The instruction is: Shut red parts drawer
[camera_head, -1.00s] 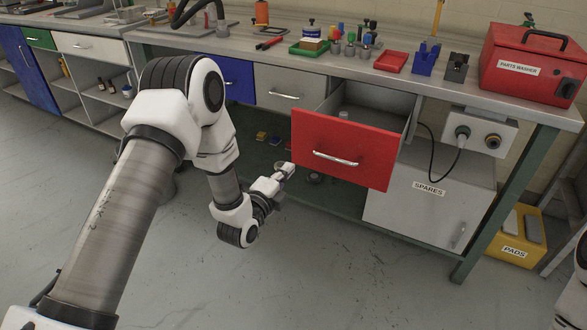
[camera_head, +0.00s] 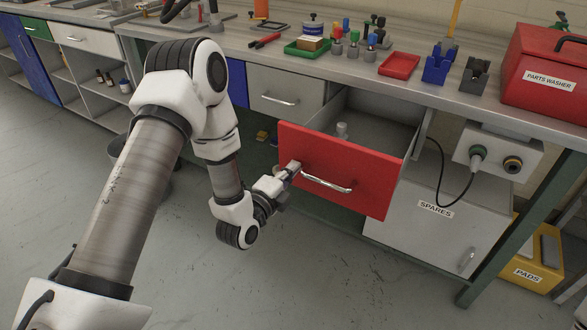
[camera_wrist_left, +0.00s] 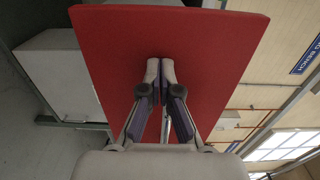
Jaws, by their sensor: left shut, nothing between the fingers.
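The red parts drawer (camera_head: 345,172) is pulled out from under the workbench, with a silver bar handle on its front and a small grey cylindrical part inside. My left gripper (camera_head: 294,167) is at the left part of the drawer front, near the left end of the handle. In the left wrist view, the red front (camera_wrist_left: 215,70) fills the middle and the closed fingertips of the left gripper (camera_wrist_left: 160,66) point at it. They are at or very near the panel; exact contact cannot be told. Nothing is held.
The workbench top (camera_head: 330,70) carries a green tray (camera_head: 307,47), a red tray (camera_head: 399,66), a blue block (camera_head: 438,68) and a red parts washer (camera_head: 550,75). A grey SPARES cabinet (camera_head: 430,235) stands right of the drawer. Open floor lies in front.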

